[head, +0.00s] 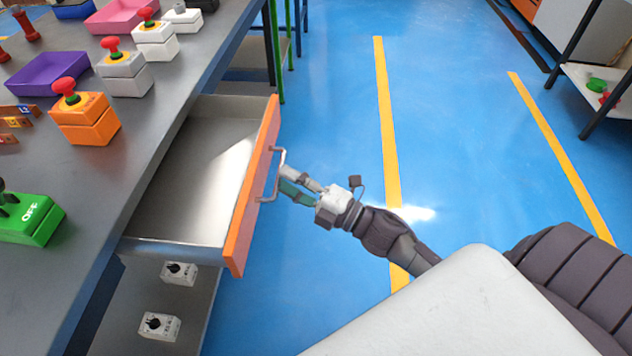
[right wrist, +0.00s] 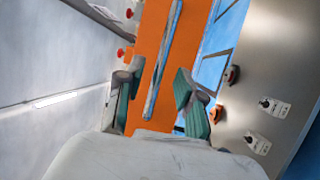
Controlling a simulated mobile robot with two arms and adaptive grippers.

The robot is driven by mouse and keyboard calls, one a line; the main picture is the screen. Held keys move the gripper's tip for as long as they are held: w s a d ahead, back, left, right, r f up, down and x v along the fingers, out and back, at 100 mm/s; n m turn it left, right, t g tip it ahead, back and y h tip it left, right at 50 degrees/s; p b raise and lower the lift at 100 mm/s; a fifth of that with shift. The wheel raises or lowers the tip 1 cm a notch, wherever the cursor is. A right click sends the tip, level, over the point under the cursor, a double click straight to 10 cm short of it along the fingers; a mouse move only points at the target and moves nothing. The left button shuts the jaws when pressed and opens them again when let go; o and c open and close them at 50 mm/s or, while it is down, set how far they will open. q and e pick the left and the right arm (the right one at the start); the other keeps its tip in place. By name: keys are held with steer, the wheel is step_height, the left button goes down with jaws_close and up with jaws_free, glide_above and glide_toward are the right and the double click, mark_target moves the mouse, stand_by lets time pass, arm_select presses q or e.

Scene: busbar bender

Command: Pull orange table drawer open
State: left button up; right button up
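The orange-fronted drawer (head: 253,190) is pulled well out from under the grey table, and its metal inside (head: 195,180) is bare. A metal bar handle (head: 278,172) is on its front; it also shows in the right wrist view (right wrist: 166,60). My right gripper (head: 285,179) is at the handle. In the right wrist view, its two green-padded fingers (right wrist: 155,97) are apart, with the handle running between them. A gap shows on each side of the bar, so I see no firm grip. My left gripper is not in view.
On the table (head: 130,120) stand an orange button box (head: 85,120), a green OFF switch (head: 28,218), a purple tray (head: 48,73) and other button boxes. Two white switch boxes sit below the drawer (head: 158,326).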

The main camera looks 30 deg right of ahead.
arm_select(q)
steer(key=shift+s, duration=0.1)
arm_select(e)
steer(key=v, duration=0.9)
steer(key=shift+s, duration=0.1)
